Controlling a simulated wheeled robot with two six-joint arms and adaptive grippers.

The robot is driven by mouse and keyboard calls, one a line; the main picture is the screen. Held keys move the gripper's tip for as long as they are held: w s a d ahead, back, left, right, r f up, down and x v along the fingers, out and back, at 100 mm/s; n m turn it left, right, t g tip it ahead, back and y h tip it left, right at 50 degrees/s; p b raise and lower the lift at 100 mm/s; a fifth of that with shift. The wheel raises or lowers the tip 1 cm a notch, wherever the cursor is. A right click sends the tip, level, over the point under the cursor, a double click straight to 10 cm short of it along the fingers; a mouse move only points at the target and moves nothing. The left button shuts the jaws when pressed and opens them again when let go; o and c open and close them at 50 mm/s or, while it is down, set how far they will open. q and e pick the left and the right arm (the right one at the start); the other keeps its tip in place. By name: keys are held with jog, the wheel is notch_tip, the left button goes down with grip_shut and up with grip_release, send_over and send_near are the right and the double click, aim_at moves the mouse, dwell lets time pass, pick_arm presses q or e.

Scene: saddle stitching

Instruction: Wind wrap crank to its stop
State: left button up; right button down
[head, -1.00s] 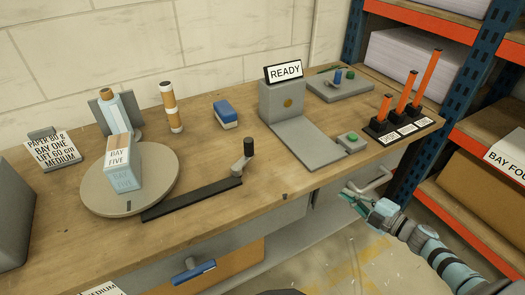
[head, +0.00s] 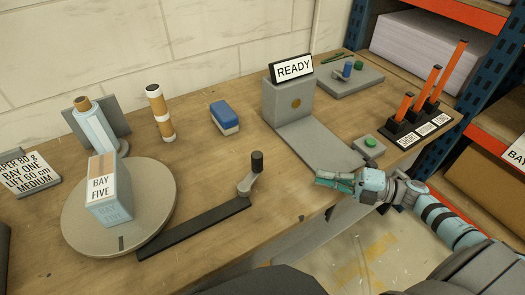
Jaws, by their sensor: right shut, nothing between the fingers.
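The wrap crank (head: 251,176) is a grey arm with an upright black handle, at the right end of a dark bar (head: 195,228) on the bench. The bar runs to a round turntable (head: 150,240) at the left. A wrapped block labelled BAY FIVE (head: 110,200) stands on the turntable. My right gripper (head: 326,180) is shut and empty, over the bench's front part at the grey plate's near edge, to the right of the crank and apart from it. My left gripper is not in view.
A grey READY unit (head: 287,101) with a sloping plate stands behind. A blue-white block (head: 224,117), a banded roll (head: 160,112) and a film roll (head: 93,125) stand farther back.

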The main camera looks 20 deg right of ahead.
aim_at(251, 172)
jog(key=shift+w, duration=0.3)
jog(key=shift+a, duration=0.3)
jog(key=x, duration=0.5)
jog(key=shift+s+a+r, duration=0.2)
jog(key=shift+s+r, duration=0.1)
jog(key=shift+r, duration=0.05)
jog(key=x, duration=0.6)
jog(key=shift+w+a+f+p, duration=0.1)
jog(key=shift+w+a+p, duration=0.1)
jog(key=shift+w+p, duration=0.2)
jog(key=shift+w+a, duration=0.35)
jog(key=shift+a, duration=0.15)
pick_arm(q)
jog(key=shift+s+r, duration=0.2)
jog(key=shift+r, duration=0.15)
pick_arm(e)
jog(key=shift+f, duration=0.1)
